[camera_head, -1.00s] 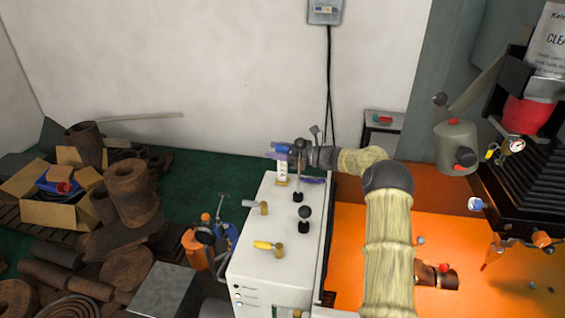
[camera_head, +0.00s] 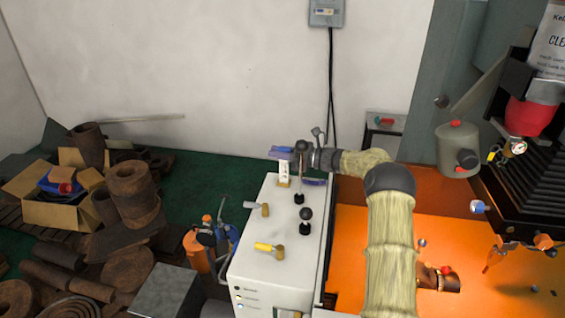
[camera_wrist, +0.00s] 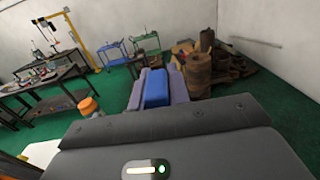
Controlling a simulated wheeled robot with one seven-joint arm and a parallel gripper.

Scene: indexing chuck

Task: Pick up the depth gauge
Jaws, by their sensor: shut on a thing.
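My gripper (camera_head: 294,166) is above the back of the white machine cabinet (camera_head: 262,225), its purple fingers reaching left. In the wrist view, a blue block-like thing (camera_wrist: 156,88) sits between the two purple fingers, which are shut on it. It appears to be the depth gauge, but only its blue part shows there.
Two brass-headed handles (camera_head: 264,209) and black-knobbed levers (camera_head: 305,216) rise from the cabinet top. An orange machine bed (camera_head: 385,225) lies to the right. Rusty metal pieces and a cardboard box (camera_head: 62,212) lie at the left. Green floor is open behind the cabinet.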

